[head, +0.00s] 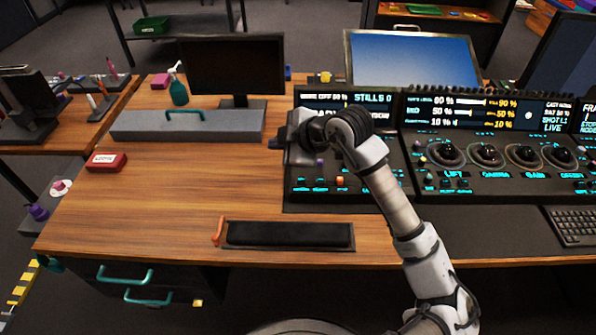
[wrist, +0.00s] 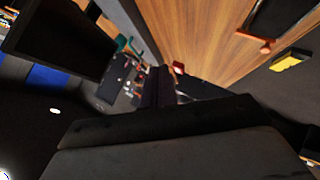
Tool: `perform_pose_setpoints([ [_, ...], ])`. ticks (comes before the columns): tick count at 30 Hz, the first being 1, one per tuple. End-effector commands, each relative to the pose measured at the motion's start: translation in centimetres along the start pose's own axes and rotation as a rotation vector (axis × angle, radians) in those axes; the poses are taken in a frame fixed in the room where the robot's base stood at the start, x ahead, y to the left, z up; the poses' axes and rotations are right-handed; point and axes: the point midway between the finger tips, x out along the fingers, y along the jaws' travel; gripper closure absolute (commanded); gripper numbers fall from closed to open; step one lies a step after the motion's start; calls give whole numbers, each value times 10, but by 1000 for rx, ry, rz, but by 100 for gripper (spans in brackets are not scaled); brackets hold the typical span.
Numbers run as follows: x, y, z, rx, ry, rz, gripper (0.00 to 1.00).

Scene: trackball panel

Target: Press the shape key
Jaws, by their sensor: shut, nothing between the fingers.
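The trackball panel (head: 430,190) stands on the right part of the desk, with cyan-lit labels and several small keys. Its left section (head: 300,200) has an orange key (head: 340,180), a purple knob (head: 319,162) and a row of dark keys with cyan labels. The labels are too small to read, so I cannot tell which is the shape key; my arm hides part of this section. My gripper (head: 277,143) is over the panel's left edge, pointing left. In the wrist view my gripper (wrist: 159,88) is shut and empty, apart from the keys.
A grey box (head: 200,126) with a teal handle and a dark monitor (head: 232,66) stand behind to the left. A red box (head: 106,162) lies at the left. A black pad (head: 288,234) lies at the front. The wooden desktop between them is clear. A keyboard (head: 575,226) is far right.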

Motion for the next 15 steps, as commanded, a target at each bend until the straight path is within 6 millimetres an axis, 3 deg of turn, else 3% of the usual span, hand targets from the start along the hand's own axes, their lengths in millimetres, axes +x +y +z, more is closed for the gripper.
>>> perform_pose_setpoints([
  [3,-14,2,36,87,-109,11,100],
  [6,-20,2,54,132,-163,18,100],
  [15,-24,2,65,160,-196,22,100],
])
